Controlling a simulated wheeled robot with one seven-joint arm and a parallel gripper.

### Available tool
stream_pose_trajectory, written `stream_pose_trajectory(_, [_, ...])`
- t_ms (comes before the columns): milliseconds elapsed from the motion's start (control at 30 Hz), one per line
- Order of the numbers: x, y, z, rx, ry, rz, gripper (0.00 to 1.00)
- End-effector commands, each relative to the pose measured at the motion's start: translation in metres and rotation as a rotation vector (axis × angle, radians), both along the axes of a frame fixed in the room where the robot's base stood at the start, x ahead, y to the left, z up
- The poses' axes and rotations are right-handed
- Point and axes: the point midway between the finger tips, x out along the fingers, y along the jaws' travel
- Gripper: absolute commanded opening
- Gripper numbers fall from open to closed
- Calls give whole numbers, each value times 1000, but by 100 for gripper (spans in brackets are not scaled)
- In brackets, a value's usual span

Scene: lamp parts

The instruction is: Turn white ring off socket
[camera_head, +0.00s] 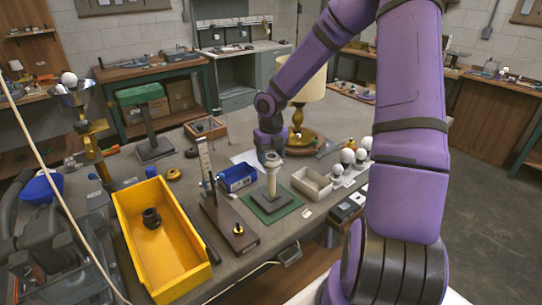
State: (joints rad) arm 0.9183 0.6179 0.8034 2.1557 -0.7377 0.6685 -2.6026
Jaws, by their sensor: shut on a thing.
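A pale cream lamp socket (271,184) stands upright on a dark square base (271,202) on a green mat (248,208). The white ring (272,161) is at the top of the socket, directly under my gripper. My gripper (270,155) points straight down from the purple wrist and is shut on the ring. The fingers are small and dark here, and they partly hide the ring. I cannot tell from this view whether the ring is loose on the socket.
A yellow bin (127,212) with a black part (151,218) inside stands left. A white tray (312,184), several white bulbs (347,156) and a lamp (306,88) stand right and behind.

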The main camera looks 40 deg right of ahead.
Motion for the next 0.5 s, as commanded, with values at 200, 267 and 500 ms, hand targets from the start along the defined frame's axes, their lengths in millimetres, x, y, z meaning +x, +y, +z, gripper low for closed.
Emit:
stream_pose_trajectory(200, [0, 0, 4, 0, -1, 0, 32])
stream_pose_trajectory(267, [0, 0, 5, 0, -1, 0, 32])
stream_pose_trajectory(500, [0, 0, 9, 0, -1, 0, 32])
